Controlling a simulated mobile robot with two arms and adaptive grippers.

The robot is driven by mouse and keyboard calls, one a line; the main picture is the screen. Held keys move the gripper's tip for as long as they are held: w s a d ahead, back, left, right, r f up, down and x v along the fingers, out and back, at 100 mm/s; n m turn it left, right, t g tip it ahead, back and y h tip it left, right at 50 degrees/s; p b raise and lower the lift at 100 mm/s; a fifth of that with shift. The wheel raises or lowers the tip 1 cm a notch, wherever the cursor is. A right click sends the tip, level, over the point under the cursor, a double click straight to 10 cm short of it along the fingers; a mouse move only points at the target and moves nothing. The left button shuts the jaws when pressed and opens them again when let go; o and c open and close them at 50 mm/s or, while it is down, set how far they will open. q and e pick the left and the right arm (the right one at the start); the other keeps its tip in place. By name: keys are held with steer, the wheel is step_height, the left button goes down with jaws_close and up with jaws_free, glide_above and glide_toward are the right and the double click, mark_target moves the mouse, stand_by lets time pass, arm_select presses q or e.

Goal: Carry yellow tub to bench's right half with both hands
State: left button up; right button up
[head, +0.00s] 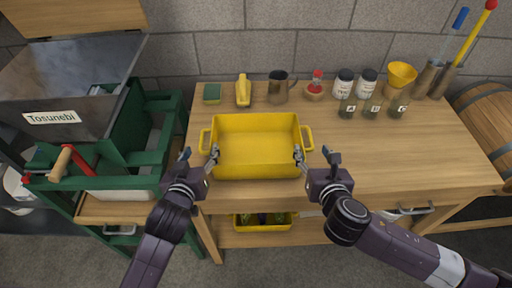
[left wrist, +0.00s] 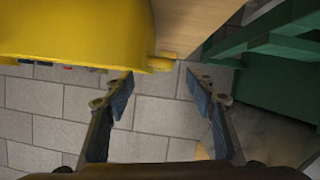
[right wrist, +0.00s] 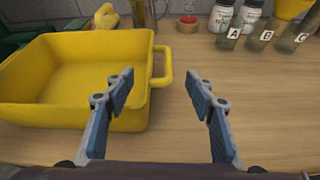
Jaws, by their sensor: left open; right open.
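The yellow tub (head: 256,168) stands upright and looks empty on the left half of the wooden bench (head: 430,150). It has a loop handle at each side. My left gripper (head: 200,164) is open near the tub's left handle; in the left wrist view its fingers (left wrist: 160,88) are apart, close to the yellow tub (left wrist: 80,35). My right gripper (head: 315,162) is open near the right handle (head: 307,138). In the right wrist view the fingers (right wrist: 165,85) straddle the line of that handle (right wrist: 163,68), without visibly closing on it.
At the bench's back stand a green sponge (head: 211,93), a yellow brush (head: 243,90), a mug (head: 279,88), jars (head: 343,84), labelled bottles (head: 372,108) and a yellow funnel (head: 401,75). A green machine (head: 150,130) adjoins the left. The bench's right front is clear.

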arm_select(q)
steer(key=shift+s+r, duration=0.1)
steer(key=shift+s, duration=0.05)
steer(key=x, duration=0.8)
arm_select(e)
steer(key=x, duration=0.7)
steer(key=shift+w+f, duration=0.15)
steer(key=shift+w, duration=0.15)
arm_select(q)
steer(key=shift+c, duration=0.4)
arm_select(e)
steer(key=shift+c, duration=0.4)
arm_select(q)
jaws_close()
arm_select(e)
jaws_close()
